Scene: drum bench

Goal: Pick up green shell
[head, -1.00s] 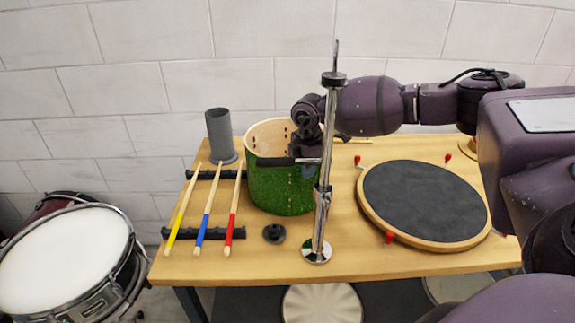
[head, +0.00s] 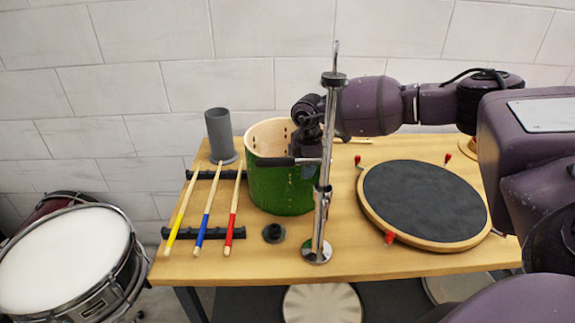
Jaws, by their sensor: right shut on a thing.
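The green shell (head: 277,190) is an open drum shell with a sparkly green outside and a pale wooden inside. It stands upright on the wooden bench, left of the chrome stand. My right gripper (head: 297,160) is at the shell's right rim and is shut on it. The stand's pole and the gripper's own body partly hide the fingertips and the shell's right side. My left gripper is not in view.
A chrome stand (head: 320,225) rises just right of the shell. Drumsticks (head: 207,212) lie on a black rack at left, near a grey cup (head: 221,135). A black knob (head: 273,233) lies in front. A round dark pad (head: 424,200) fills the right side.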

